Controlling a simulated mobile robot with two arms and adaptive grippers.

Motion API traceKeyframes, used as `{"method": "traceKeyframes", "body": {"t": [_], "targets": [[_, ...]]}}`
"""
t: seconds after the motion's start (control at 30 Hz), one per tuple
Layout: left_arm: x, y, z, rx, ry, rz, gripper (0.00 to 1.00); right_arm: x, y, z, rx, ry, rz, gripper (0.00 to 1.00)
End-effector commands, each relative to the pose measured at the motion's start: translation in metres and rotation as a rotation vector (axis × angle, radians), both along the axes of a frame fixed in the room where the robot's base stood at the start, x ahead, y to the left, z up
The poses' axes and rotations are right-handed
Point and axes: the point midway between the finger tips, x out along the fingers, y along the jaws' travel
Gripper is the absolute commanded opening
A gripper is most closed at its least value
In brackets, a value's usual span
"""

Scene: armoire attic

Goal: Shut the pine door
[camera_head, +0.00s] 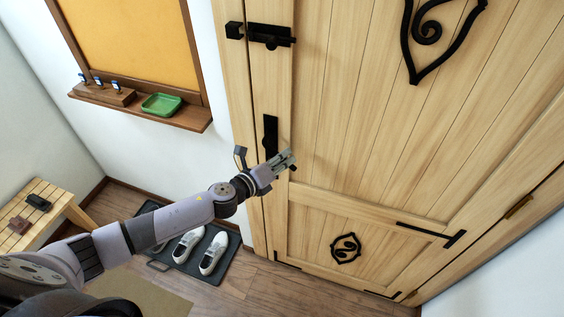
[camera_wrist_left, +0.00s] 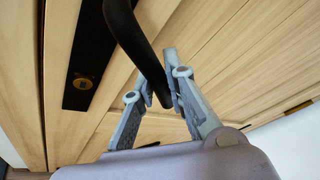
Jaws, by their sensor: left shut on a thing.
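The pine door (camera_head: 345,120) fills the right half of the head view, with black iron ornaments, hinges and a black bolt (camera_head: 268,36) near its top left. It looks shut or nearly shut against its frame; I cannot tell if a small gap remains. My left gripper (camera_head: 286,161) is at the black handle below the bolt. In the left wrist view its two fingers are shut on the dark curved handle (camera_wrist_left: 143,45), beside a black lock plate (camera_wrist_left: 88,60) with a brass keyhole. My right gripper is not in view.
A wooden shelf (camera_head: 150,113) with a green tray (camera_head: 162,104) is on the left wall under an orange board. White shoes (camera_head: 213,252) stand on a dark mat (camera_head: 184,262) below my arm. A slatted bench (camera_head: 38,212) is at far left. Floor before the door is clear.

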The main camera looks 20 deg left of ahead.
Motion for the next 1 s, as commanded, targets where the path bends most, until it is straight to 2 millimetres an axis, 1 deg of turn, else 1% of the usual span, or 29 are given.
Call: {"method": "traceKeyframes", "body": {"t": [0.03,0.27,0.3,0.6,0.87,1.0], "targets": [[0.0050,0.0015,0.0008,0.000,-0.002,-0.002,0.00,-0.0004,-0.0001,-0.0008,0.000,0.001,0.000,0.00],[0.0047,0.0014,0.0011,0.000,-0.002,-0.003,0.00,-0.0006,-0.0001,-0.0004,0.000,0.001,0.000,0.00],[0.0047,0.0014,0.0011,0.000,-0.002,-0.003,0.15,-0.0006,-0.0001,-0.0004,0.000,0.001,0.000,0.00],[0.0041,0.0006,0.0012,-0.001,-0.002,-0.005,0.35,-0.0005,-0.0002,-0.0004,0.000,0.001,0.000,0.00],[0.0039,0.0003,0.0011,-0.001,-0.001,-0.006,0.36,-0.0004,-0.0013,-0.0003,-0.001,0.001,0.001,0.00],[-0.0024,0.0027,0.0014,0.000,0.000,-0.006,0.36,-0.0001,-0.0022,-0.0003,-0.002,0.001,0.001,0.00]]}}
